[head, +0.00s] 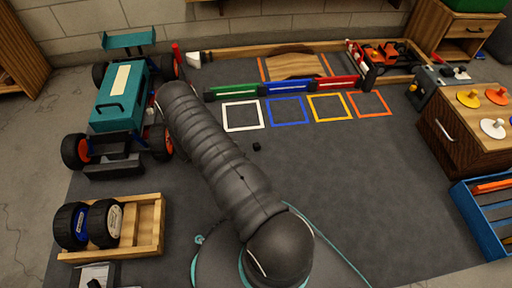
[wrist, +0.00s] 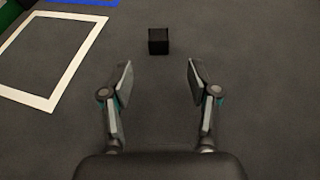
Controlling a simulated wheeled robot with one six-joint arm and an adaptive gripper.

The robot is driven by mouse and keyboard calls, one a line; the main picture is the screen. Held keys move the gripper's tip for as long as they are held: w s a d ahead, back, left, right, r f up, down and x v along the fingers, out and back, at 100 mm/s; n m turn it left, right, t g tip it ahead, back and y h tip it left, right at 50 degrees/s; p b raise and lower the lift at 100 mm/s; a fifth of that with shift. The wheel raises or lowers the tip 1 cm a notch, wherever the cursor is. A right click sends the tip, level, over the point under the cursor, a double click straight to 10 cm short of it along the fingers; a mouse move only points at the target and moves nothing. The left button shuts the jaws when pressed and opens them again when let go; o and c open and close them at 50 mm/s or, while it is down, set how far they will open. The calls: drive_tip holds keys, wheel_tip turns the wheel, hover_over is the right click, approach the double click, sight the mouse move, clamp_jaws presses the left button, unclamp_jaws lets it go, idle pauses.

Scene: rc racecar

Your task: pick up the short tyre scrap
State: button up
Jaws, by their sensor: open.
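The short tyre scrap is a small black block (head: 256,146) on the dark grey mat, just in front of the white and blue outlined squares. In the wrist view the scrap (wrist: 158,41) lies upper middle, ahead of the fingertips and roughly centred between them. My gripper (wrist: 158,78) is open and empty, its two fingers spread apart with bare mat between them. In the head view my arm hides the gripper.
A white outlined square (head: 242,129) and a blue one (head: 287,124) lie behind the scrap. A teal car (head: 120,95) stands at left, above a wooden tray (head: 150,226) with wheels. A wooden cabinet (head: 460,145) stands at right. The mat right of my arm is clear.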

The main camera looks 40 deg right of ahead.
sight(253, 146)
drive_tip(key=b+x, duration=0.1)
drive_tip(key=x, duration=0.8)
drive_tip(key=shift+d, duration=0.45)
drive_tip(key=c, duration=0.9)
